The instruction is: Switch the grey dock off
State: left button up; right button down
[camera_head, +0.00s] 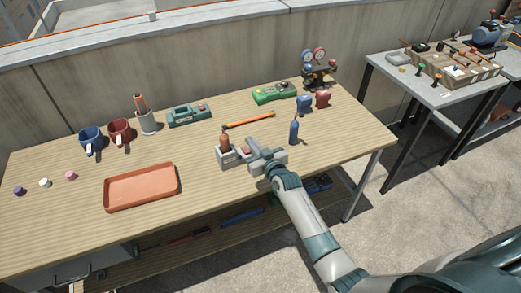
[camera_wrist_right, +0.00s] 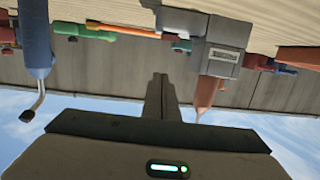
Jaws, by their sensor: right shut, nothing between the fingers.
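The grey dock (camera_head: 233,160) stands near the front edge of the wooden table, with a brown-red tool (camera_head: 224,141) upright in it. In the right wrist view, which is upside down, the dock (camera_wrist_right: 214,62) and the tool (camera_wrist_right: 206,93) lie right of my fingers. A small dark square shows on the dock's face; its switch state cannot be read. My right gripper (camera_head: 257,148) is shut and empty, just right of the dock; I cannot tell whether it touches. Its fingers (camera_wrist_right: 161,90) also show in the wrist view. A pink part by the fingers is partly hidden. My left gripper is out of view.
A blue upright tool (camera_head: 294,132) stands right of my gripper. An orange bar (camera_head: 248,119) lies behind it. An orange tray (camera_head: 140,188) lies at left. Cups, a teal device (camera_head: 188,116) and a green device (camera_head: 274,93) stand farther back. Bare tabletop lies at right.

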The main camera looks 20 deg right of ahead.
jog(key=s+r+b, duration=0.1)
jog(key=s+r, duration=0.1)
jog(key=s, duration=0.4)
jog(key=shift+s+d+r, duration=0.25)
jog(key=shift+s+d, duration=0.1)
jog(key=shift+d, duration=0.1)
